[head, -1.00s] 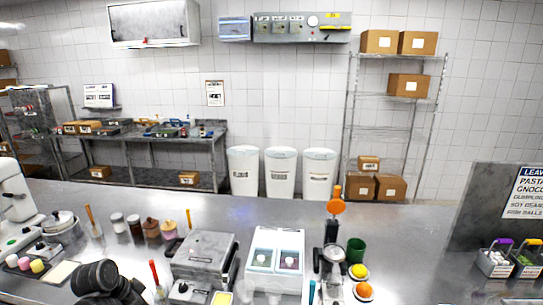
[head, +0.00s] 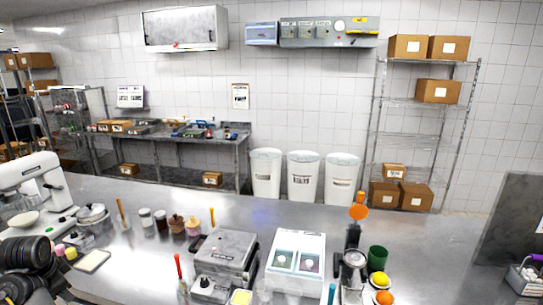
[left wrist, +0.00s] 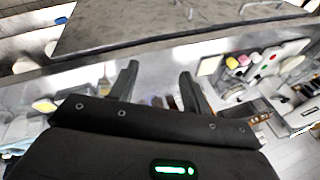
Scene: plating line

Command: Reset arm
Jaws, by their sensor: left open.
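My left gripper (left wrist: 158,78) shows in the left wrist view with its two dark fingers apart and nothing between them. In the head view my black left arm is at the lower left edge, beside the stand mixer (head: 30,180) and the small coloured pieces; its fingers are hard to make out there. My right gripper is not in view.
The steel counter (head: 140,250) holds a grey press (head: 226,250), a white two-well unit (head: 297,250), several jars, a green cup (head: 377,257) and a juicer with an orange (head: 384,297). A caddy (head: 525,280) stands at the right. The counter's back strip is fairly clear.

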